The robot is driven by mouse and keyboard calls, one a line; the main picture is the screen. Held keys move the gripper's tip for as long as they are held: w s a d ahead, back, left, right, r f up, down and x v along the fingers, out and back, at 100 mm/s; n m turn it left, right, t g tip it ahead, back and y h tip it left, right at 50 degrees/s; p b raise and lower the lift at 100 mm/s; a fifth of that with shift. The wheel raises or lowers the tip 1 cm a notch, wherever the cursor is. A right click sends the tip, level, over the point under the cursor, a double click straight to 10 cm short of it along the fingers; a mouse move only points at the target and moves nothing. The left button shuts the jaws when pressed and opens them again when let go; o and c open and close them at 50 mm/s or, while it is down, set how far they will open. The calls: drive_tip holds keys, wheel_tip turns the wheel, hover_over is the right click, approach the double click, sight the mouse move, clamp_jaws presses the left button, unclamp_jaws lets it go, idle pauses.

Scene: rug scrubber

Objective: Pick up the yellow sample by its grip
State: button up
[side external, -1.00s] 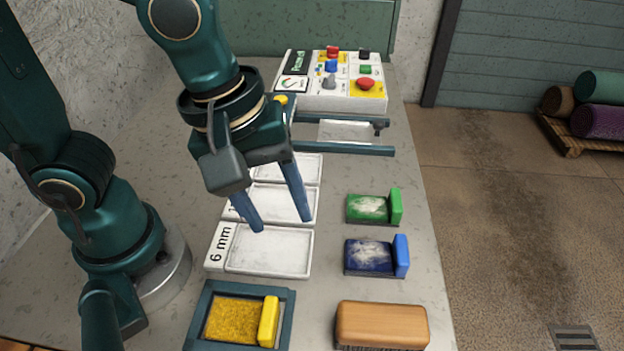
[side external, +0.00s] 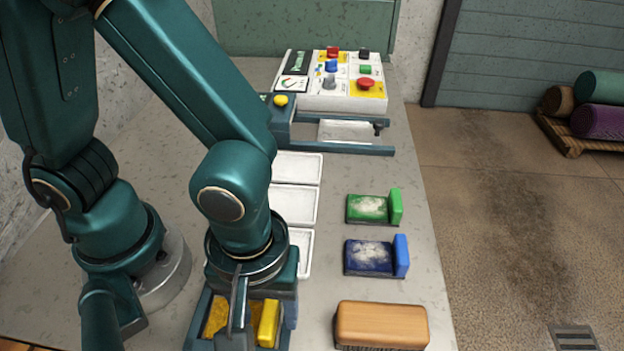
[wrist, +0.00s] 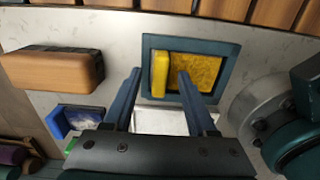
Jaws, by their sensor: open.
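The yellow sample (wrist: 202,72) is a fuzzy yellow pad with a raised smooth yellow grip (wrist: 160,72) along one side. It lies in a dark teal square tray (wrist: 231,45). In the side view the grip (side external: 268,323) shows beside my wrist, and my arm hides part of the pad (side external: 216,318). My gripper (wrist: 160,75) is open and empty, above the tray. In the wrist view its two blue fingers lie either side of the grip, the right one overlapping the pad. I cannot tell how far the fingertips are above it.
A wooden-backed brush (side external: 381,322) sits right of the tray. A blue sample (side external: 370,257) and a green sample (side external: 367,208) lie behind it. White trays (side external: 297,168) run up the middle, partly hidden by my arm. A control panel (side external: 310,98) stands at the back.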

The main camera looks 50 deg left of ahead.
clamp_jaws()
idle(0.3)
